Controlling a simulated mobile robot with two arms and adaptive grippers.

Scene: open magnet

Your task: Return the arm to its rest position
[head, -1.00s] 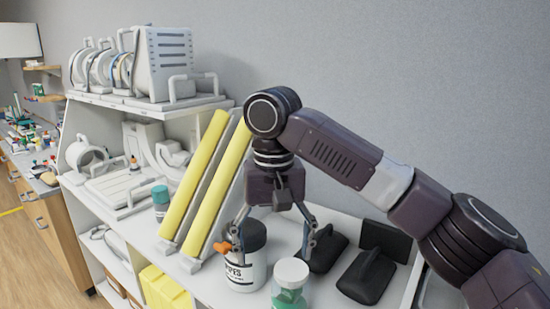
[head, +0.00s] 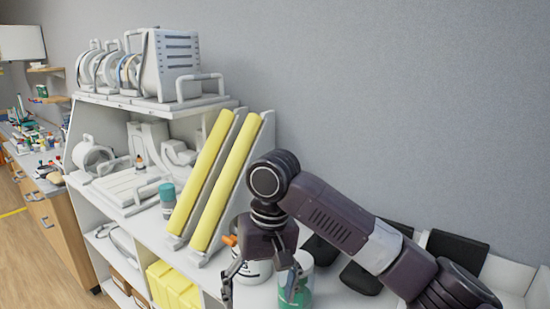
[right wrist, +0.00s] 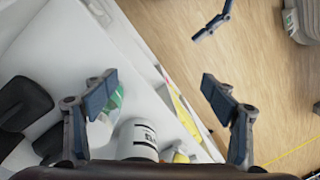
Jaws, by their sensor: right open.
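My right arm comes in from the right in the head view. Its gripper (head: 260,284) hangs fingers down, open, with nothing between the fingers. It is in front of the shelf top and partly hides a white jar (head: 256,272) and a clear jar with green contents (head: 300,292). In the right wrist view the open fingers (right wrist: 160,95) frame wooden floor and the shelf edge. The white jar (right wrist: 138,140) stands below, apart from the fingers. A dark finger-like piece (right wrist: 212,20) at the top appears to be part of my left gripper; the rest is out of view.
Two yellow slanted bars (head: 228,180) stand on the white shelf (head: 145,225) beside a teal-capped bottle (head: 167,202). Dark pads (head: 458,249) lie behind my arm. A grey device (head: 172,62) sits on the upper shelf. Floor (head: 40,260) is open at left.

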